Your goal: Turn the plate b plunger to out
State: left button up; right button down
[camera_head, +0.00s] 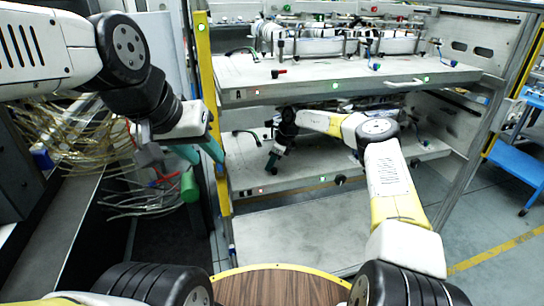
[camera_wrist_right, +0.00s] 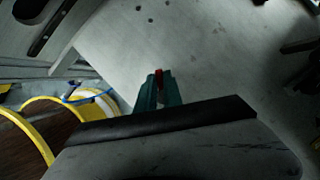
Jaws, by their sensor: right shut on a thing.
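The plate b (camera_head: 300,178) is the lower shelf of the rack, with a letter B near its left front corner. My right gripper (camera_head: 272,162) reaches over its left part, pointing down.
The upper plate A (camera_head: 350,90) lies above my right forearm and carries a red-handled plunger (camera_head: 278,73). A yellow post (camera_head: 207,90) stands at the rack's left edge. Cables (camera_head: 75,135) hang at left. A bare lower shelf (camera_head: 300,235) lies below.

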jog(key=shift+n, duration=0.4)
jog(key=c, duration=1.5)
grip_release()
